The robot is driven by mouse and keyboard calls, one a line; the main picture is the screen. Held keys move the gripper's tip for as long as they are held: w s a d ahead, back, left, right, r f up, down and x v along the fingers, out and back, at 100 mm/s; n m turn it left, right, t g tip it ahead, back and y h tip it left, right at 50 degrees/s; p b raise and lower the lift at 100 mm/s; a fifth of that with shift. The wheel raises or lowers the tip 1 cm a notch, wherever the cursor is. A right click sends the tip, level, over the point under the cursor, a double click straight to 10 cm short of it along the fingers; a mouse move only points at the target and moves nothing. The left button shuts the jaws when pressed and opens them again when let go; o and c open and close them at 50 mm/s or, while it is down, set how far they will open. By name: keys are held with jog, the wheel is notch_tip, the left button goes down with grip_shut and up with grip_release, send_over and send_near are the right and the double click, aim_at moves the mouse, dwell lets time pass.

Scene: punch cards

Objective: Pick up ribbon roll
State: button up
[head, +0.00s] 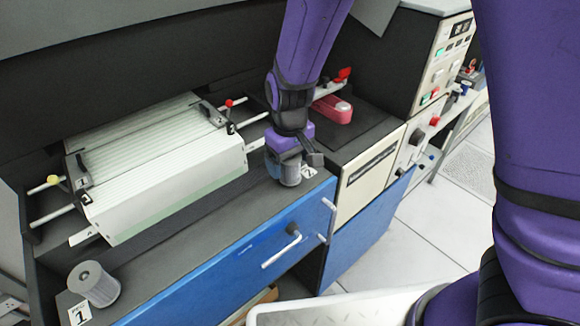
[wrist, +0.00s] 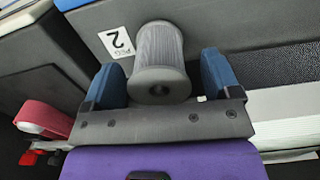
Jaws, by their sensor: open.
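A grey ribbon roll (wrist: 158,52) stands on the dark counter beside a white label reading PEG 2 (wrist: 117,42). In the wrist view it sits between the two blue fingers of my gripper (wrist: 161,68), with a gap on both sides. My gripper is open and points down around it. In the head view my gripper (head: 284,165) partly hides this roll (head: 291,175). A second grey ribbon roll (head: 94,284) stands at the front left of the counter, beside a label with a 1 (head: 80,313), well away from my gripper.
A white ribbed machine part (head: 160,165) on rods with coloured knobs lies left of my gripper. A red-pink object (head: 333,109) lies behind my gripper. A blue drawer front (head: 255,260) with a handle faces the open floor. A control panel (head: 440,60) stands at right.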

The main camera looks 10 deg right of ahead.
jog(key=shift+f, duration=1.2)
jog(key=c, duration=1.1)
jog(key=shift+r, duration=0.1)
notch_tip(320, 180, up, 10)
jog(key=shift+f, duration=0.1)
jog(key=shift+r, duration=3)
